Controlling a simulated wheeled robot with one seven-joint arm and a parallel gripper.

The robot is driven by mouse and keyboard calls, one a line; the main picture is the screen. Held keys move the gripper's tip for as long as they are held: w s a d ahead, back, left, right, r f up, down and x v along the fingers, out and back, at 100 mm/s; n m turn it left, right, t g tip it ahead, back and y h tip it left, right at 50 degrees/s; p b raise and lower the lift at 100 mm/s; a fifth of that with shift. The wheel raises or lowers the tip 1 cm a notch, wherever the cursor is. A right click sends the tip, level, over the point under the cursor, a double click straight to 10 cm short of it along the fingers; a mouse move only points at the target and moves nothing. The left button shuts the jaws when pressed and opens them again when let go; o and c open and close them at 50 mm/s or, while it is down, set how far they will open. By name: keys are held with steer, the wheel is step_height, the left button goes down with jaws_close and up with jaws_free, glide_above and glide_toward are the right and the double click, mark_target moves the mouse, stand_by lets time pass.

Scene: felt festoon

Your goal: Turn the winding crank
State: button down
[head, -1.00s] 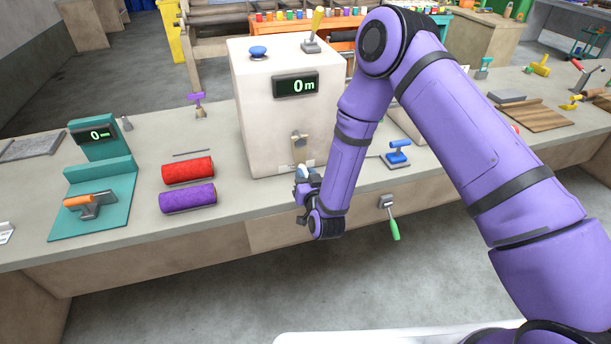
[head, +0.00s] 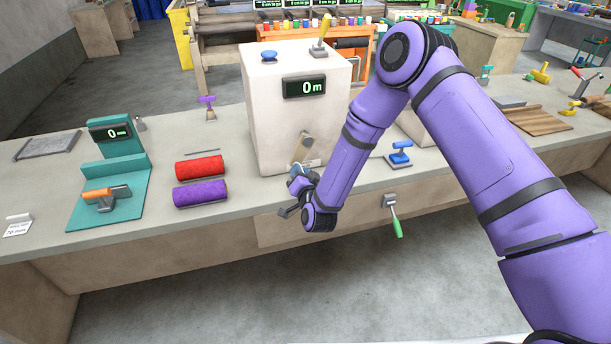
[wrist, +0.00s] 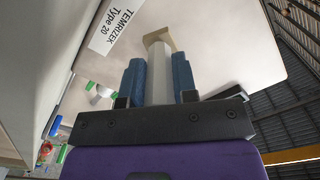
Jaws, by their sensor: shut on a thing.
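The winding crank (head: 305,146) is a tan arm on the front of the large white box (head: 262,110). Its arm points down and slightly left from its hub. My gripper (head: 298,176) is at the lower end of the crank, low in front of the box. In the wrist view, the blue fingers (wrist: 160,78) are shut on the pale crank handle (wrist: 159,72), one on each side. The tan arm shows beyond the handle. The display (head: 305,87) on the box reads 0 m. My arm covers part of the box's right side.
A red roll (head: 199,167) and a purple roll (head: 200,193) lie left of the box. A teal stand (head: 117,140) with an orange-handled tool is farther left. A blue-handled tool (head: 400,155) stands right of my forearm. A green-handled crank (head: 396,220) hangs at the bench front.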

steer(key=shift+s+a+r+m, duration=0.1)
steer(key=shift+a+r+m, duration=0.15)
steer(key=shift+a+m, duration=0.25)
steer(key=shift+s+a+r, duration=0.15)
steer(key=shift+a+r, duration=0.15)
steer(key=c, duration=0.9)
jaws_free()
steer(key=shift+s, duration=0.1)
steer(key=v, duration=1)
steer(key=shift+s, duration=0.3)
steer(key=shift+r, duration=0.15)
